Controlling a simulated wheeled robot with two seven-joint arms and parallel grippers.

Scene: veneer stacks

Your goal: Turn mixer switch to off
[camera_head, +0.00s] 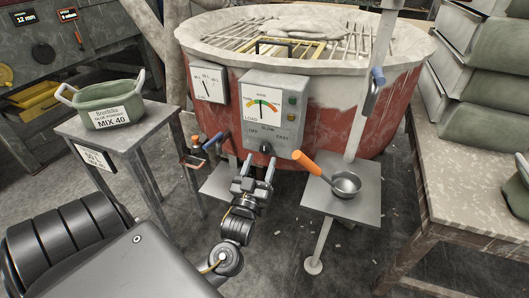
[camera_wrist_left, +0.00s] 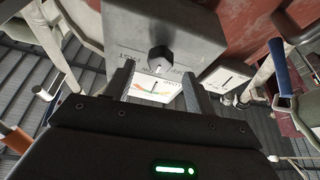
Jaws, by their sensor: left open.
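In the left wrist view the knob (camera_wrist_left: 161,57) shows upside down, near the middle between the fingers. A light mark on it seems to face the middle label; its exact setting is hard to read. My left gripper (camera_head: 259,162) is open and empty just in front of the knob. Its fingers lie on either side, and contact is not visible. My right gripper is out of view.
The box hangs on a red mixer drum (camera_head: 335,125). A small metal table (camera_head: 368,208) at right bears a pan with an orange handle (camera_head: 308,163). A stand at left bears a green tub (camera_head: 110,103).

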